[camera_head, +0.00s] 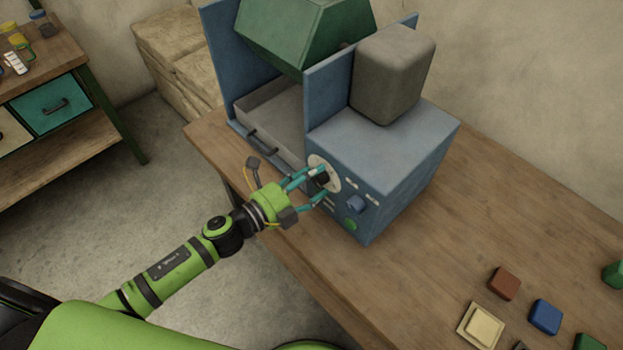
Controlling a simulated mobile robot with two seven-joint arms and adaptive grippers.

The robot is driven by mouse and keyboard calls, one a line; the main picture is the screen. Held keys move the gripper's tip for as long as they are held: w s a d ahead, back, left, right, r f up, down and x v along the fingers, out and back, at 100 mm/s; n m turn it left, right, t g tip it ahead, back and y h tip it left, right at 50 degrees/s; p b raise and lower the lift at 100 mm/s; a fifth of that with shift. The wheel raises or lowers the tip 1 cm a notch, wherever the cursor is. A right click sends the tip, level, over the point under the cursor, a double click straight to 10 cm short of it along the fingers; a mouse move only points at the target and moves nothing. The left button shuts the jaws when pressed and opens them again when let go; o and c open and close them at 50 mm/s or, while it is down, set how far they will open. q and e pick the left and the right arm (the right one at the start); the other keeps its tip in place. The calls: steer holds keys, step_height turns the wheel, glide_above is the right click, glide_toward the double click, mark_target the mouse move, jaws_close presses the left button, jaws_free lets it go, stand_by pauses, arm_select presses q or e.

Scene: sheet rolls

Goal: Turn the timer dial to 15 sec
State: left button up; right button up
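The blue machine (410,150) stands on the wooden table, with a control panel on its front face. The timer dial (322,179) is a dark knob on a round pale plate (333,184) at the panel's upper left. My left gripper (318,187) reaches the dial, its teal fingers on either side of the knob. The fingers partly cover the knob and plate. I cannot tell whether they touch the knob, nor read the dial's setting. My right gripper is not in view.
A blue knob (357,203) and a green button (350,224) sit close by on the panel. A grey tray with a handle (262,143) is left of it. Coloured blocks (504,283) lie at the table's right front. The table's middle is clear.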

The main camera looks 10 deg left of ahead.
arm_select(q)
steer(key=shift+s, duration=0.15)
steer(key=v, duration=1.1)
steer(key=shift+s+a, duration=0.2)
steer(key=shift+a, duration=0.15)
steer(key=s+a+f+n+g+y, duration=0.1)
steer(key=a+f+n+y, duration=0.3)
steer(key=f, duration=0.5)
steer(key=s+a+f+n+g+y, duration=0.1)
steer(key=s+a+f+n+y, duration=0.15)
steer(key=f+n, duration=0.45)
steer(key=s+a+f+n+g+y, duration=0.1)
steer(key=a+f+n+y, duration=0.2)
steer(key=f, duration=0.8)
steer(key=s+f+n+g+b, duration=0.1)
steer(key=s+f+n+g, duration=0.45)
steer(key=s+f, duration=0.65)
steer(key=s+d+f+n+g, duration=0.2)
steer(key=s+f+n, duration=0.1)
steer(key=s, duration=0.4)
steer(key=s+d+f+n+g, duration=0.2)
steer(key=s+f+n, duration=0.1)
steer(key=s, duration=0.4)
steer(key=shift+d+f+y+b, duration=0.3)
steer(key=shift+f+y, duration=0.15)
steer(key=shift+f, duration=0.45)
